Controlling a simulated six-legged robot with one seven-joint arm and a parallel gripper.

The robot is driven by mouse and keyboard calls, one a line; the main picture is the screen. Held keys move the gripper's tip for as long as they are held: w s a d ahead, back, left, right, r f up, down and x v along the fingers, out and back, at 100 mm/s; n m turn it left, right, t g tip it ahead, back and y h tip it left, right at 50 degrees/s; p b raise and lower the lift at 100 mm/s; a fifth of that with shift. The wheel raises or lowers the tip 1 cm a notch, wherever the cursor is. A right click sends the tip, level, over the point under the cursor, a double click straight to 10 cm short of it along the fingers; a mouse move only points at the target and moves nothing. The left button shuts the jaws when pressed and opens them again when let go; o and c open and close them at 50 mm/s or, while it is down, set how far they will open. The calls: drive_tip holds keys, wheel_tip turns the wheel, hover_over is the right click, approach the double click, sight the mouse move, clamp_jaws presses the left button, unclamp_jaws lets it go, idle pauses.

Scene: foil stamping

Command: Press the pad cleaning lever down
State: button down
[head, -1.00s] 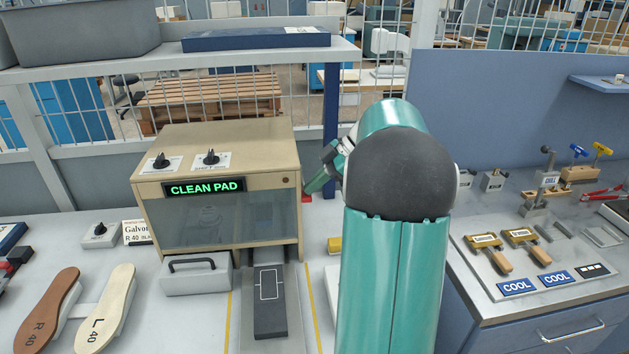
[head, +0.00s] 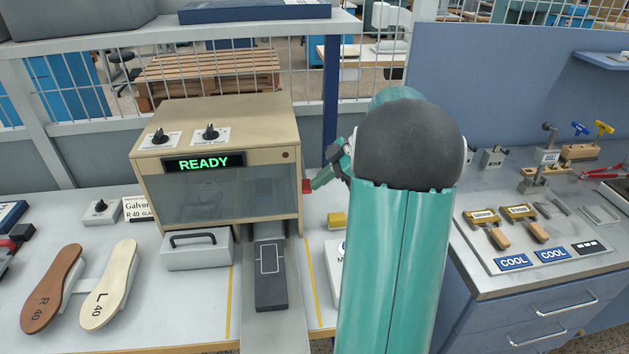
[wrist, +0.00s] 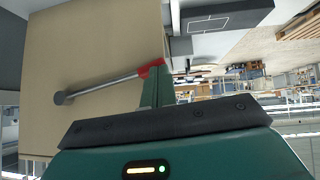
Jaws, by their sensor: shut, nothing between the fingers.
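The beige stamping machine (head: 215,135) stands on the bench, and its display reads READY. The pad cleaning lever is on the machine's right side. In the head view only its red knob (head: 307,186) shows, low beside the side wall. In the wrist view the lever's grey rod (wrist: 100,85) runs from a round pivot on the beige side panel to the red knob (wrist: 151,68). My gripper (head: 317,184) is shut and empty, with its fingertips at the red knob. In the wrist view the gripper's green fingers (wrist: 157,90) appear to touch the knob.
A dark pad slide (head: 270,275) extends from the machine's front, next to a grey box with a handle (head: 196,250). Shoe soles (head: 108,285) lie at left; a blue tool bench (head: 530,280) stands at right.

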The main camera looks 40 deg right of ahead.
drive_tip(key=v, duration=1.2)
drive_tip(key=shift+r, duration=0.4)
drive_tip(key=shift+s, duration=0.1)
drive_tip(key=a+r+m+g+h, duration=0.1)
drive_tip(key=a+m+g+h, duration=0.3)
drive_tip(key=a, duration=1.8)
drive_tip(key=s+a+f+m+t+h, duration=0.1)
drive_tip(key=s+a+f+m+t, duration=0.1)
drive_tip(key=a, duration=0.6)
drive_tip(key=s+a+f+m+t+h, duration=0.1)
drive_tip(key=s+a+f+m, duration=0.2)
drive_tip(key=s+a+m, duration=0.2)
drive_tip(key=s+a, duration=0.2)
drive_tip(key=a, duration=0.1)
drive_tip(key=shift+s+a+m+t+h, duration=0.15)
drive_tip(key=shift+a+m+t+h, duration=0.15)
drive_tip(key=shift+t+h, duration=0.1)
drive_tip(key=shift+s, duration=0.1)
